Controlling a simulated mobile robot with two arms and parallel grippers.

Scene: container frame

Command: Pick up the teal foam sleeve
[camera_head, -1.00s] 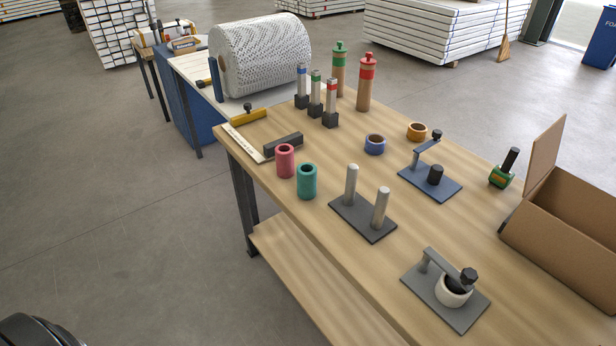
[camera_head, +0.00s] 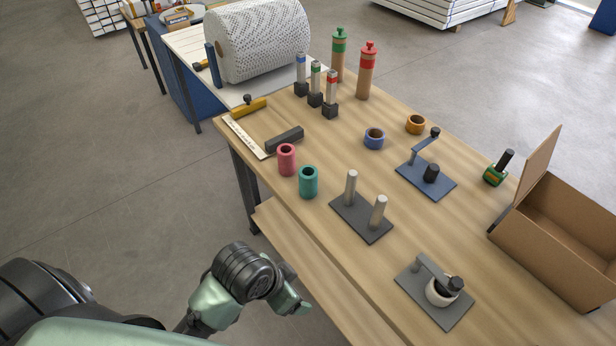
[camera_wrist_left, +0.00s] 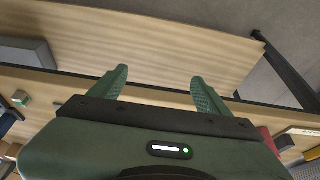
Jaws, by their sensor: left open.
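The teal foam sleeve (camera_head: 308,183) stands upright on the wooden table near its front left edge in the head view. A pink sleeve (camera_head: 287,160) stands just behind it to the left. My left gripper (camera_head: 297,300) is in front of the table's front edge, below the tabletop and well apart from the sleeve. In the left wrist view its two green fingers (camera_wrist_left: 158,88) are spread with nothing between them. The teal sleeve cannot be made out in the wrist view. My right gripper is not in either view.
A dark plate with two pegs (camera_head: 362,218) stands right of the teal sleeve. A grey clamp base (camera_head: 433,298) with a white ring is nearer. A dark block (camera_head: 285,139) and a ruler (camera_head: 245,137) lie behind the sleeves. A lower shelf (camera_head: 305,250) runs under the table. An open cardboard box (camera_head: 545,250) is at right.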

